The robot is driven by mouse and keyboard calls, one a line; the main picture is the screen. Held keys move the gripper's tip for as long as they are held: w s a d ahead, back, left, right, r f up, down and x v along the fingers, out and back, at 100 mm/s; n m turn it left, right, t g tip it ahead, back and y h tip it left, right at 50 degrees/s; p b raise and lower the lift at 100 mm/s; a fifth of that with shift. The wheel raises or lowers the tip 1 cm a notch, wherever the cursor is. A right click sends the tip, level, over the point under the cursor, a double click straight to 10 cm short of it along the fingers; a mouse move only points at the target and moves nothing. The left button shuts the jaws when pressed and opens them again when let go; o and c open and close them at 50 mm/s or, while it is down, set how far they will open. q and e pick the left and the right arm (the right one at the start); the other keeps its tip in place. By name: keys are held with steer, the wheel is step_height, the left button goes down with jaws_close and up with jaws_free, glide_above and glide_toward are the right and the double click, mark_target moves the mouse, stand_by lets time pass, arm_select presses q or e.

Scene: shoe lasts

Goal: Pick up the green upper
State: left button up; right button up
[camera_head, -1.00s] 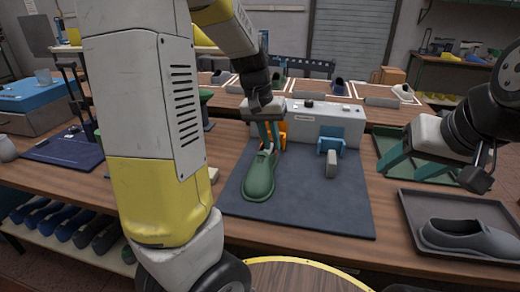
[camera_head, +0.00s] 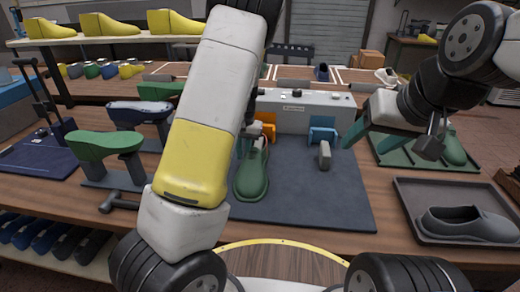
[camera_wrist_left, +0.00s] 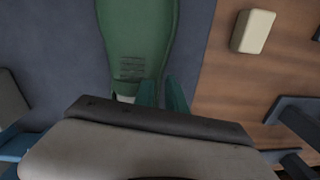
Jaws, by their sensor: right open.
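A green shoe-shaped upper (camera_head: 251,175) lies on the dark mat (camera_head: 310,200) in the middle of the table. It fills the top of the left wrist view (camera_wrist_left: 138,40). My left gripper (camera_head: 248,148) is at its far end, partly hidden behind my arm. In the left wrist view its two teal fingers (camera_wrist_left: 162,92) are close together at the upper's right edge; whether they grip the edge is unclear. My right gripper (camera_head: 350,138) is open and empty above the mat's right side. Another green shoe-shaped piece (camera_head: 453,148) lies in the green tray at right.
A grey console (camera_head: 300,112) stands behind the mat, with orange and blue fixtures (camera_head: 322,135) before it. A dark tray (camera_head: 400,190) with a grey shoe (camera_head: 468,225) is at right. Green-topped stands (camera_head: 105,145) are at left. The mat's front right is clear.

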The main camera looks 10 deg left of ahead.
arm_select(q)
steer(key=shift+f, duration=0.85)
steer(key=shift+c, duration=0.5)
jaws_close()
